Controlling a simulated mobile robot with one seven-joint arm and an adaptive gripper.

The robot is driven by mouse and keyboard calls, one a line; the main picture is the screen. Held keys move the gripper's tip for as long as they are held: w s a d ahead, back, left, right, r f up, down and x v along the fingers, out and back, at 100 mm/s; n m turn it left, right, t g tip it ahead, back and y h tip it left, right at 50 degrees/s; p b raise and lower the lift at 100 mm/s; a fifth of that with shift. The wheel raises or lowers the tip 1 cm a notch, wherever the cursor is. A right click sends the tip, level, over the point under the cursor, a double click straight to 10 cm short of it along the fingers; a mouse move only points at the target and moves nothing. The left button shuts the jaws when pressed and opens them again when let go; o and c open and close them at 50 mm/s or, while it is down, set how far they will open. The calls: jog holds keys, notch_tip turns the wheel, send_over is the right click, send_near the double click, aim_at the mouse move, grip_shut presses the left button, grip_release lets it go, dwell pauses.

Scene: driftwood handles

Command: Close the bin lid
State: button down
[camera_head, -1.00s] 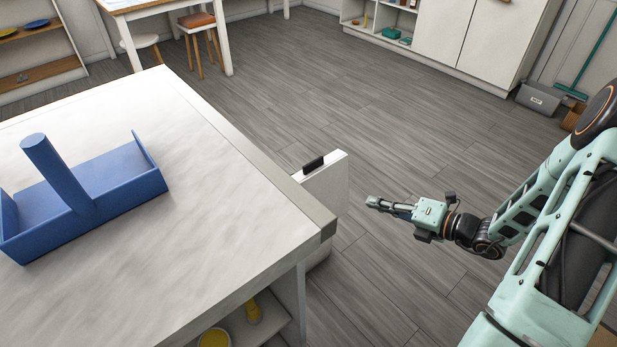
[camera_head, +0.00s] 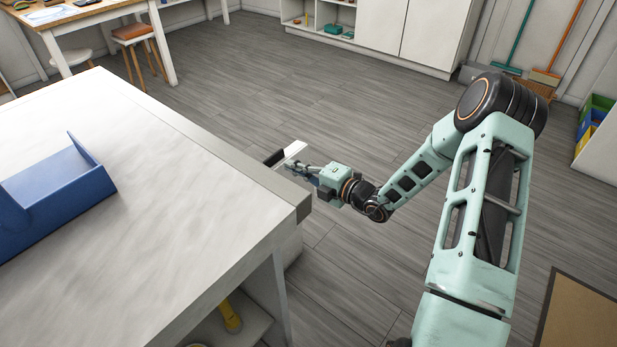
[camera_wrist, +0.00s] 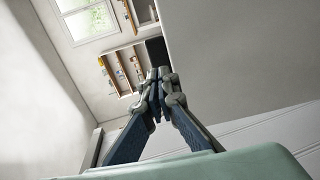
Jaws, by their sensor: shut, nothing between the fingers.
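The bin lid (camera_head: 293,151) is a white panel with a dark strip or handle (camera_head: 274,158) beside it, standing just past the table's right edge. Only its upper part shows; the table corner hides the rest. Part of a pale bin body (camera_head: 291,248) shows below the table corner. My gripper (camera_head: 302,167) is shut and empty, its tips close to the lid's right side; whether they touch I cannot tell. In the wrist view my gripper (camera_wrist: 158,80) has its fingertips together, beside a broad grey panel (camera_wrist: 235,55) that is probably the lid.
The white table (camera_head: 180,200) fills the left, with a blue tray (camera_head: 70,190) on it. The table's edge and corner lie close to my gripper. Grey floor (camera_head: 350,90) beyond is open. A stool (camera_head: 133,31) and a white cabinet (camera_head: 430,30) stand farther back.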

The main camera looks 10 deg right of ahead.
aim_at(275, 159)
jog(key=b+x, duration=0.1)
jog(key=x, duration=0.2)
jog(key=shift+w+a+f, duration=0.1)
jog(key=shift+w+a, duration=0.15)
jog(key=shift+a, duration=0.05)
jog(key=shift+a, duration=0.1)
